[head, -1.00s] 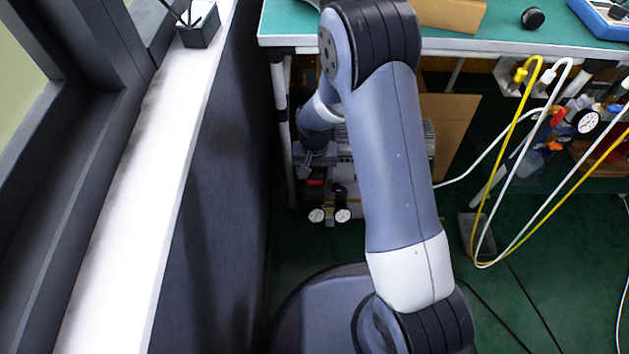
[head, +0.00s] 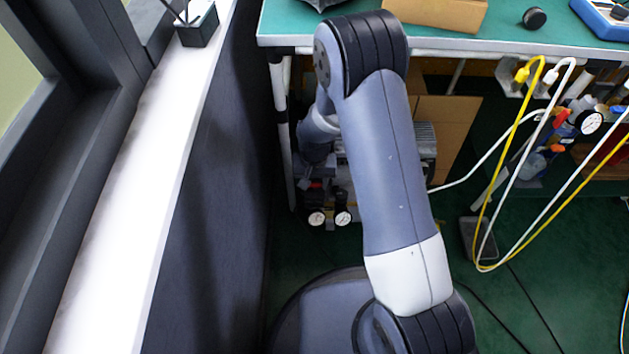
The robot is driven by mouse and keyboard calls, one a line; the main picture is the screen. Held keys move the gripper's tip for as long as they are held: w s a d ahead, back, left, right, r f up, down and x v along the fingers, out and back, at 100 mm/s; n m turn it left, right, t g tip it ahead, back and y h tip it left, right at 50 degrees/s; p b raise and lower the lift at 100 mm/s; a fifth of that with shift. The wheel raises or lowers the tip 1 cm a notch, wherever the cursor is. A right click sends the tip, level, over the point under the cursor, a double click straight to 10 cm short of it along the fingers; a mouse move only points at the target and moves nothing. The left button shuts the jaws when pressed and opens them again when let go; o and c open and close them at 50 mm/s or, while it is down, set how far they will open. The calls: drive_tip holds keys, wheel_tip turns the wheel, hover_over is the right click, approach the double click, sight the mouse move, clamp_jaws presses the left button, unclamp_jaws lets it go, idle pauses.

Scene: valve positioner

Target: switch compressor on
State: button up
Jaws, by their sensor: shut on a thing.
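The compressor (head: 426,143) stands on the floor under the green-topped bench, and my arm hides much of it. Its grey ribbed body shows on both sides of my arm. Two round white gauges (head: 343,217) face up at its front. A small red switch (head: 315,185) shows just behind the gauges, largely covered. My gripper (head: 311,178) reaches down at the compressor's left front and is shut on the red switch. Its fingertips are small and dark here, and the exact contact is hard to see.
The bench (head: 480,45) overhangs the compressor, with a white leg (head: 281,110) close left of my wrist. A dark wall panel (head: 225,200) runs along the left. Yellow and white hoses (head: 500,150) hang at the right. A cardboard box (head: 445,130) stands behind.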

drive_tip(key=c, duration=0.3)
drive_tip(key=shift+m, duration=0.3)
drive_tip(key=m, duration=1.2)
drive_tip(key=shift+m, duration=2.6)
